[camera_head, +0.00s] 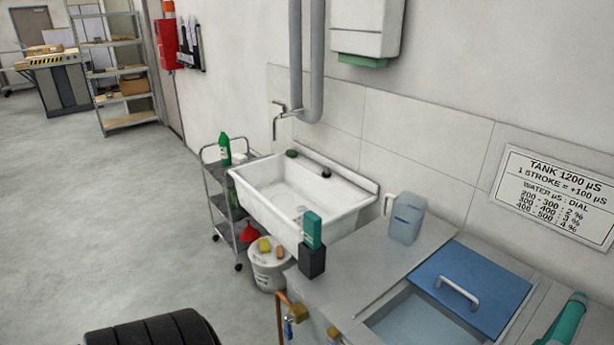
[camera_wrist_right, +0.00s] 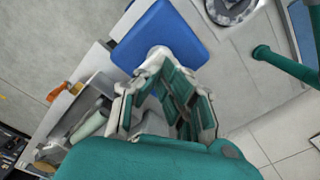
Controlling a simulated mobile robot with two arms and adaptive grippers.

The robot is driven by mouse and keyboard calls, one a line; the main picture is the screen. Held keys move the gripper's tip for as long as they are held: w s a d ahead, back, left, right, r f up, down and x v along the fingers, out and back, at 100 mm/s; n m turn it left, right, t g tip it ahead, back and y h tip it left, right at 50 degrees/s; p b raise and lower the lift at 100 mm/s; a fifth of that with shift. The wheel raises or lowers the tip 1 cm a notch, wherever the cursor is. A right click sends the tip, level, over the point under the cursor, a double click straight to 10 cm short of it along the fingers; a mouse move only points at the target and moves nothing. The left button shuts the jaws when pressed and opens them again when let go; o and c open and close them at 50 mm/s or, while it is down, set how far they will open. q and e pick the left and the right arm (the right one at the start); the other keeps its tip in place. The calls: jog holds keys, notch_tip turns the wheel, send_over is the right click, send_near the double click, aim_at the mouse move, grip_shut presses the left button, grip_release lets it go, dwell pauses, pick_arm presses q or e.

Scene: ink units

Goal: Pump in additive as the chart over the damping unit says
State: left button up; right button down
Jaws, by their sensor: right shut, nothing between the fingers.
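The chart (camera_head: 555,197) on the wall reads tank 1200 µS, 1 stroke = +100 µS; water 200-300: dial 2 %, 300-400: 3 %, 400-500: 4 %. Below it, the damping unit's steel top (camera_head: 350,278) has a blue lid (camera_head: 472,287) with a pale handle, beside an open basin (camera_head: 425,322). A teal meter-like device (camera_head: 312,230) stands in a black holder. In the right wrist view my right gripper (camera_wrist_right: 168,92) is shut and empty, its tips near a blue block-like thing (camera_wrist_right: 165,35) with a whitish part below it. I cannot tell if that is the lid. My left gripper is out of view.
A translucent jug (camera_head: 407,218) stands at the back of the steel top. A white sink (camera_head: 290,205), a cart (camera_head: 215,185) with a green bottle (camera_head: 224,150) and a white bucket (camera_head: 268,272) are to the left. A round dial (camera_wrist_right: 230,8) shows in the wrist view.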

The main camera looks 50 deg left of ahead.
jog(key=shift+r+p, duration=0.8)
jog(key=shift+r, duration=0.95)
jog(key=shift+f, duration=0.1)
jog(key=shift+f+b, duration=1.65)
jog(key=shift+f, duration=0.15)
jog(key=shift+r, duration=0.1)
jog(key=shift+r+p, duration=0.9)
jog(key=shift+r, duration=0.9)
jog(key=shift+f, duration=0.15)
